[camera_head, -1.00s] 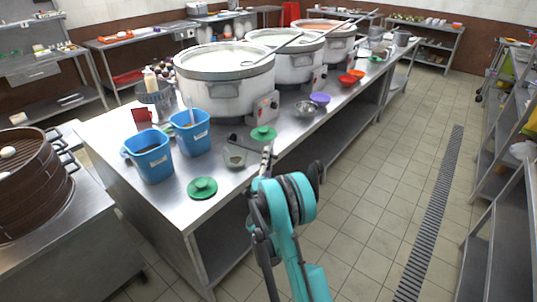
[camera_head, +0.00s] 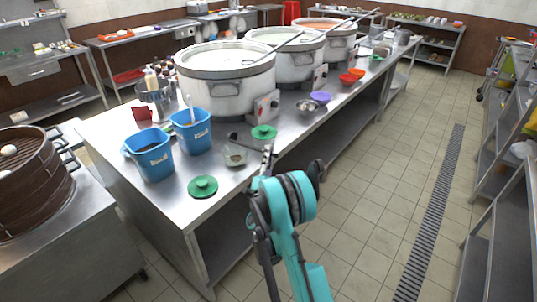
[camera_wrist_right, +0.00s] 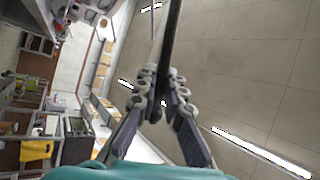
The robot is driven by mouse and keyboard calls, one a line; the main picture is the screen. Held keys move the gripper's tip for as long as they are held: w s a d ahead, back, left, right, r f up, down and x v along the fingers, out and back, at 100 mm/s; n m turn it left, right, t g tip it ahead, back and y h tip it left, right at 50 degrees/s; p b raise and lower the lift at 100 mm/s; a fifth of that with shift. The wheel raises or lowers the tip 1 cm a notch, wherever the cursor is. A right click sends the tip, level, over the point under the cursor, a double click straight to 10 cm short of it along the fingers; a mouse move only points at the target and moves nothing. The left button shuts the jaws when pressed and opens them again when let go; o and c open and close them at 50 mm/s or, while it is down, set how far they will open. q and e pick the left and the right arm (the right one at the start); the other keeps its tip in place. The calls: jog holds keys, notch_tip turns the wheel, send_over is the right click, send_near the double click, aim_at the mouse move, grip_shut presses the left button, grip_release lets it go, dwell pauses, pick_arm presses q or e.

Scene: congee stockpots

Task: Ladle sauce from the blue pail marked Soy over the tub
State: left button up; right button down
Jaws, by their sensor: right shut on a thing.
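Two blue pails stand at the table's near left end: a front pail (camera_head: 153,161) with dark contents and a back pail (camera_head: 197,139) with a pale handle standing in it. Their labels are too small to read, so I cannot tell which is marked Soy. The small tub (camera_head: 235,155) sits right of the pails. My right gripper (camera_head: 267,158) is at the table's edge, right of the tub, shut on a dark ladle (camera_head: 233,136) whose head is near the tub's far side. In the right wrist view the dark handle (camera_wrist_right: 171,35) runs between the fingers. My left gripper is not in view.
Green lids (camera_head: 203,187) and (camera_head: 264,132) lie near the tub. Large white stockpots (camera_head: 225,85) stand behind, with small bowls (camera_head: 320,98) to their right. A brown steamer (camera_head: 30,190) is at left.

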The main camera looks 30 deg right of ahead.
jog(key=shift+r, duration=0.1)
jog(key=shift+r+p, duration=1.75)
jog(key=shift+r, duration=1.15)
